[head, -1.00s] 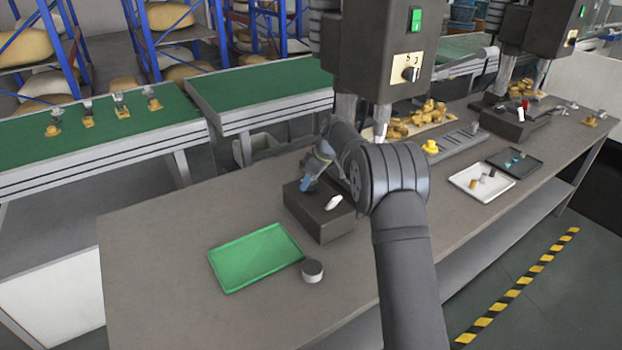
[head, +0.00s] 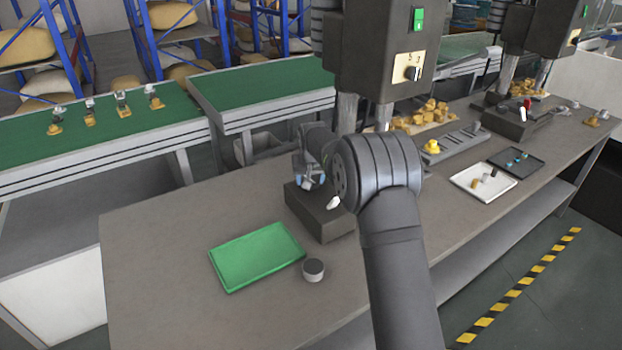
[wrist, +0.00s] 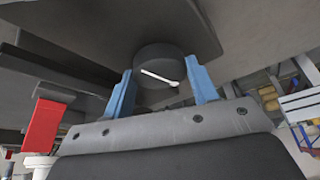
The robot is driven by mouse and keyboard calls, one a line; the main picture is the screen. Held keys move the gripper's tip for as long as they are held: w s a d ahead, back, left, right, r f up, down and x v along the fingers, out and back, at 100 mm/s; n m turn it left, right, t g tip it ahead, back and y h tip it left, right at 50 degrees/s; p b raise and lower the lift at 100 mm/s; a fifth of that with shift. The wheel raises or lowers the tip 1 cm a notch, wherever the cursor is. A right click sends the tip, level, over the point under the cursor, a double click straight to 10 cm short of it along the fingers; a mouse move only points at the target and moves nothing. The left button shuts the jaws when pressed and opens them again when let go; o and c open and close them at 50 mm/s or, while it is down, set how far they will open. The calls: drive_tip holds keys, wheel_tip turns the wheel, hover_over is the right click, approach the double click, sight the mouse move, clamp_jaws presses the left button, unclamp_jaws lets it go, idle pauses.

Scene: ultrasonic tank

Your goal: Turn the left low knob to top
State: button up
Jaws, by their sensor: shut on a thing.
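The knob (wrist: 158,60) is a dark round dial on a dark flat face in the wrist view. Its white pointer line slants from left slightly down to the right. My gripper (wrist: 161,90) is shut on it, with one blue finger at its left side and one at its right. In the head view my gripper (head: 311,181) is at the far left part of the low black box (head: 318,220), blue fingertips down. The knob cannot be made out there, behind the gripper and arm.
A white lever (head: 333,202) sits on the box close to my arm. A red part (wrist: 41,124) shows at left in the wrist view. A green tray (head: 256,256) and a grey round piece (head: 313,269) lie in front. An upper knob (head: 413,73) is on the machine head.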

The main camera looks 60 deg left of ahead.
drive_tip(key=m+t+h, duration=0.1)
drive_tip(key=m, duration=0.3)
drive_tip(key=shift+s+a, duration=0.1)
drive_tip(key=shift+s, duration=0.05)
drive_tip(key=shift+m+t+h, duration=0.5)
drive_tip(key=shift+m+h, duration=0.1)
drive_tip(key=shift+m, duration=1.1)
drive_tip(key=o, duration=1)
drive_tip(key=shift+c, duration=0.2)
drive_tip(key=shift+r, duration=0.1)
drive_tip(key=v, duration=1.7)
drive_tip(key=shift+s, duration=0.15)
drive_tip(key=shift+a, duration=0.1)
